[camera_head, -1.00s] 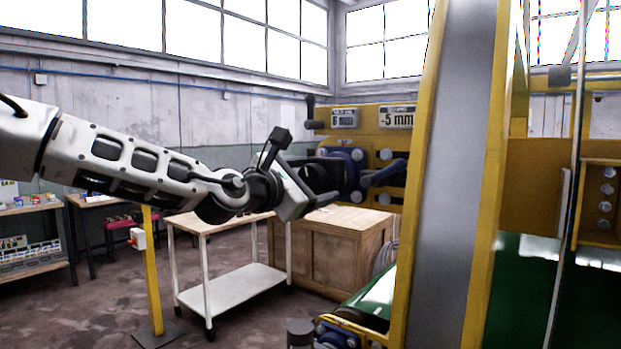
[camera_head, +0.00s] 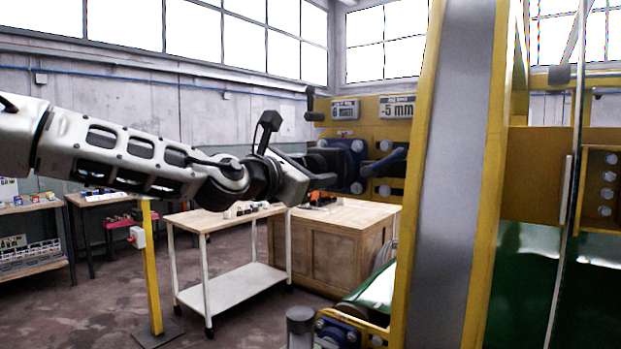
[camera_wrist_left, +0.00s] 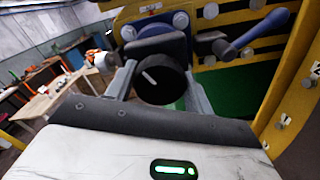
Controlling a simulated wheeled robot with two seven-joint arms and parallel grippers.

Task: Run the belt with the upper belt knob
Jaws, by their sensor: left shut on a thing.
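My left gripper (camera_head: 326,164) reaches in from the left to the yellow machine panel (camera_head: 362,110). In the left wrist view, its two fingers (camera_wrist_left: 162,84) stand on either side of a round black knob (camera_wrist_left: 158,74) with a white pointer mark. The gripper is shut on this knob. In the head view the gripper hides the knob. I cannot tell from the panel whether this is the upper belt knob. A blue lever handle (camera_head: 384,162) is to the right of the gripper; it also shows in the left wrist view (camera_wrist_left: 262,32). My right gripper is not in view.
Two displays, one reading -5 mm (camera_head: 397,106), sit above on the panel. A steep grey belt (camera_head: 455,180) with yellow side rails stands right of the gripper. A white cart (camera_head: 235,287) and a wooden crate (camera_head: 318,252) stand below.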

